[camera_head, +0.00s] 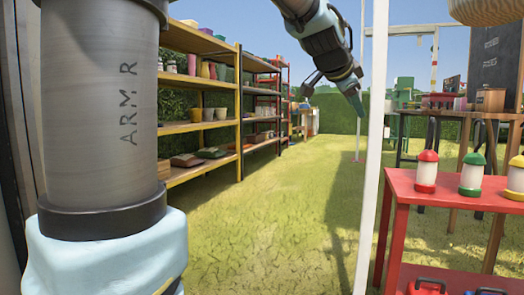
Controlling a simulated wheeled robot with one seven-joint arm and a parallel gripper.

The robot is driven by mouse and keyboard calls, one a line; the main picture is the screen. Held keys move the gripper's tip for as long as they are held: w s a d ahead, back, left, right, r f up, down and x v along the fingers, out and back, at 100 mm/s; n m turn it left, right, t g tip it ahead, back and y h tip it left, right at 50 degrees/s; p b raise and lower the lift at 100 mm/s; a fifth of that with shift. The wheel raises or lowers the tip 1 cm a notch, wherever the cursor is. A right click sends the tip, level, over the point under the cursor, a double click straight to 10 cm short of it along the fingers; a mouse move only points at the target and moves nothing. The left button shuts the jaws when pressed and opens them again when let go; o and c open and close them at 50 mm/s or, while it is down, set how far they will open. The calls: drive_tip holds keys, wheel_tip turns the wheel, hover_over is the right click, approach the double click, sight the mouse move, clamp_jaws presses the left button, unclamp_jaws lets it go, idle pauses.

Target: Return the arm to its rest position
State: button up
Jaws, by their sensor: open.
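My gripper (357,97) hangs in the air at the upper middle of the head view, pointing down and to the right. Its fingers look small from here, and nothing shows between them. It is open and apart from the shelves and tables. A large grey link of my arm marked "ARM R" (105,100) fills the left side, with a pale blue joint below it. The middle stretch of my arm is out of the picture above.
A white post (372,150) stands just right of my gripper. Yellow shelves (241,120) with pots line the left. A red table (450,188) holds a red-topped jar (427,172) and a green-topped jar (472,175) at right. The grass (270,220) between is clear.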

drive_tip(key=s+a+f+n+g+y+p, duration=0.2)
drive_tip(key=a+f+n+g+y+p, duration=0.25)
drive_tip(key=a+f+n, duration=0.9)
drive_tip(key=s+a+f+n+g+y+p, duration=0.35)
drive_tip(key=s+a+f, duration=0.85)
drive_tip(key=a, duration=0.4)
wheel_tip(320, 180, up, 37)
drive_tip(key=p, duration=3.8)
drive_tip(key=shift+s+r+t+h, duration=0.15)
drive_tip(key=shift+s+t+h, duration=0.2)
drive_tip(key=shift+t+h, duration=0.05)
drive_tip(key=shift+o, duration=0.2)
